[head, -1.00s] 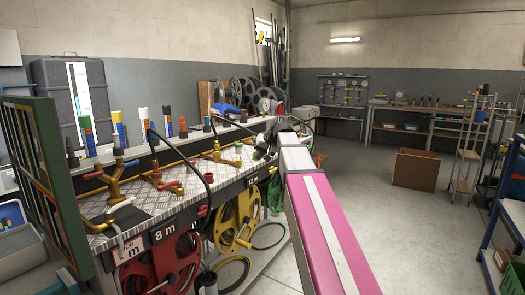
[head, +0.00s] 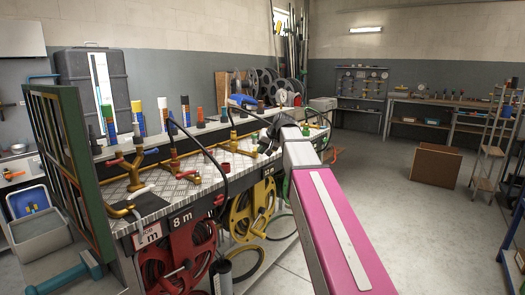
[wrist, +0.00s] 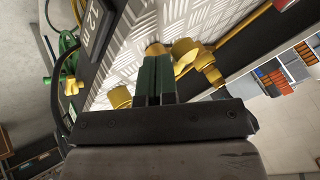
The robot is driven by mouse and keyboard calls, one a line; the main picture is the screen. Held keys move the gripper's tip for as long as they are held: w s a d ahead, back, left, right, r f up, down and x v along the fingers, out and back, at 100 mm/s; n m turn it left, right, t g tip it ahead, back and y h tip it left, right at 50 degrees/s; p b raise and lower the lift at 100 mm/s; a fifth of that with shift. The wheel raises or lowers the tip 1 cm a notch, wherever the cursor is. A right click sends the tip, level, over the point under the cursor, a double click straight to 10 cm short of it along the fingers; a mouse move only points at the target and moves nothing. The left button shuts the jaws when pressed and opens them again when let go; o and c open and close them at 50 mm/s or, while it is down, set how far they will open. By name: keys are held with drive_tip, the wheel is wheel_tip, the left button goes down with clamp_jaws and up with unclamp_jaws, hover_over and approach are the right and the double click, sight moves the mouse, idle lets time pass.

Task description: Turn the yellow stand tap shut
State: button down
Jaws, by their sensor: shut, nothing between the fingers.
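A yellow stand tap (head: 233,143) stands on the checker-plate bench top (head: 186,190), above the yellow hose reel. In the wrist view a yellow tap body (wrist: 188,50) with side fittings is just beyond my fingertips, and another yellow piece (wrist: 120,97) shows at their left. My gripper (wrist: 157,62) has its green fingers together with nothing between them. Its tips are close to the yellow fittings; I cannot tell whether they touch. In the head view my dark gripper (head: 268,140) is right of the tap, partly hidden by my pink arm.
Two more taps stand left on the bench, one with a red handle (head: 112,163) and one in the middle (head: 176,160). Red (head: 190,255) and yellow (head: 250,215) hose reels hang below. A green framed panel (head: 70,165) stands at left.

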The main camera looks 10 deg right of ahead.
sight(255, 150)
drive_tip(key=shift+s+a, duration=0.1)
drive_tip(key=shift+a, duration=0.05)
drive_tip(key=a+m+t+h, duration=0.1)
drive_tip(key=m, duration=0.1)
drive_tip(key=a+m+h, duration=0.1)
drive_tip(key=m, duration=0.1)
drive_tip(key=shift+s+a+m+t+h, duration=0.15)
drive_tip(key=shift+a+m+t+h, duration=0.15)
drive_tip(key=shift+a+m+t, duration=0.1)
drive_tip(key=shift+w+a, duration=0.2)
drive_tip(key=shift+a, duration=0.65)
